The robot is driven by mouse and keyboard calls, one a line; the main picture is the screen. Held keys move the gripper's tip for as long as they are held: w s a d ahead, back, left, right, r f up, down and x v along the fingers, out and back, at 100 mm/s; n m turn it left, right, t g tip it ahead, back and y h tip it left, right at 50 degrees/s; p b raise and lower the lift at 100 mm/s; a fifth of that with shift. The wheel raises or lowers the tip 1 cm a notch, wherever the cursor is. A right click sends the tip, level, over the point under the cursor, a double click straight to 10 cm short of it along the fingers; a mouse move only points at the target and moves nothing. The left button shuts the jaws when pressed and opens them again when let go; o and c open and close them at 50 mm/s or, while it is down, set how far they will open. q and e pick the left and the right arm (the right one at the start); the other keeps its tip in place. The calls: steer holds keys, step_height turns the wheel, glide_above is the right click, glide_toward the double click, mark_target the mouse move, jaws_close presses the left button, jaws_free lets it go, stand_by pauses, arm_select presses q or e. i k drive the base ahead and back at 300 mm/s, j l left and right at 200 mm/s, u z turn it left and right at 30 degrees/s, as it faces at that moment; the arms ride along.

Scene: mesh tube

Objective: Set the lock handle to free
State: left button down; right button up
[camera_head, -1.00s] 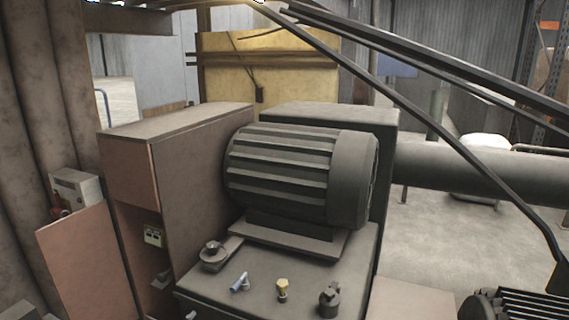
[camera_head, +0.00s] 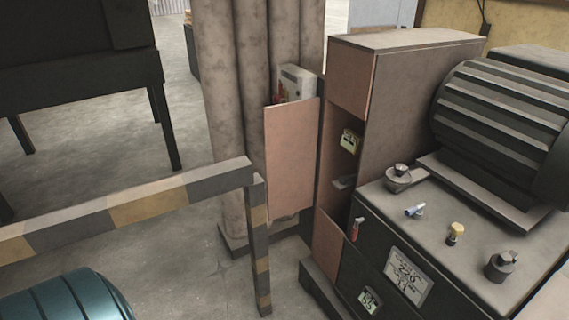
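A small red handle (camera_head: 357,227) sits on the upper front face of a dark machine cabinet (camera_head: 345,262), near its left corner. Another red part (camera_head: 279,91) shows at the left side of a white box (camera_head: 297,82) behind an open brown panel (camera_head: 292,160). A blue-and-silver lever (camera_head: 414,210) and a yellow-topped knob (camera_head: 455,233) stand on the cabinet top. I cannot tell which of these is the lock handle, nor read its setting. Neither of my grippers is in view.
A striped yellow-and-grey barrier (camera_head: 150,204) crosses the left front. A teal ribbed rounded object (camera_head: 68,298) is at the bottom left. A large ribbed motor (camera_head: 505,120) sits on the cabinet top. Thick pipes (camera_head: 232,120) rise behind. Bare floor shows between barrier and cabinet.

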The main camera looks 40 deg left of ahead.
mark_target(354, 229)
steer(key=k, duration=1.1)
steer(key=z, duration=1.25)
steer(key=i+j, duration=0.1)
steer(key=j, duration=4)
steer(key=i+j, duration=0.15)
steer(key=j, duration=1.95)
